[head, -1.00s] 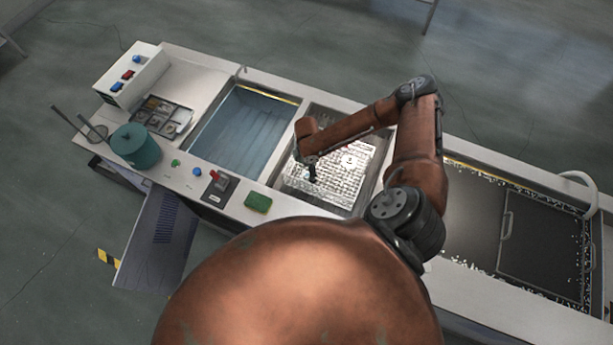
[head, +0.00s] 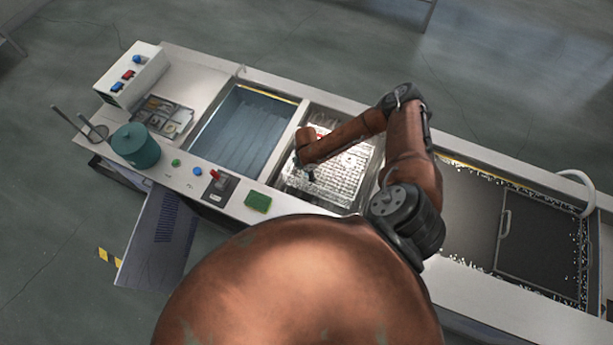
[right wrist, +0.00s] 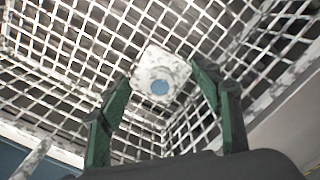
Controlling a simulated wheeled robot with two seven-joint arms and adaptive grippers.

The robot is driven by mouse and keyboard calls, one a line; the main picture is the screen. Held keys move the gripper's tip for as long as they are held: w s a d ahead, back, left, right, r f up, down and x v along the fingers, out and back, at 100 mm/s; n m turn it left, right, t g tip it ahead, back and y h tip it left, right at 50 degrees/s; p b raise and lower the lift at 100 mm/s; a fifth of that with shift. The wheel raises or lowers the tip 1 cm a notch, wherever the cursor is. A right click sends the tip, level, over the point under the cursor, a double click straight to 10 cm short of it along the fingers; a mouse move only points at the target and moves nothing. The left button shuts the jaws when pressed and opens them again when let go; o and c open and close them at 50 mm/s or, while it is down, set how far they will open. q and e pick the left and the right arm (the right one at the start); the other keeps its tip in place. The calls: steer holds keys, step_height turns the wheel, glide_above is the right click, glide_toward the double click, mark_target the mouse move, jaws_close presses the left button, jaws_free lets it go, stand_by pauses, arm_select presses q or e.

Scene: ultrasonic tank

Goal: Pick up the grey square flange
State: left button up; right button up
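The grey square flange (right wrist: 148,66) shows in the right wrist view as a pale, speckled square plate with rounded corners and a round hole. It lies on the wire mesh of the basket (right wrist: 60,60). My right gripper (right wrist: 162,77) is open, with its two green fingers on either side of the flange in that view. I cannot tell the height left between fingertips and flange. In the head view my right gripper (head: 311,175) points down into the basket in the middle basin, and I cannot make out the flange there. My left gripper is not in view.
A water-filled tank (head: 240,130) lies left of the basket. A dark basin with a handled lid (head: 545,240) is at the right. A teal pot (head: 135,146), a green sponge (head: 258,202) and a control box (head: 130,75) stand on the bench. Basin rims surround my gripper.

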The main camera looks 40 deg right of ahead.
steer(key=c, duration=0.5)
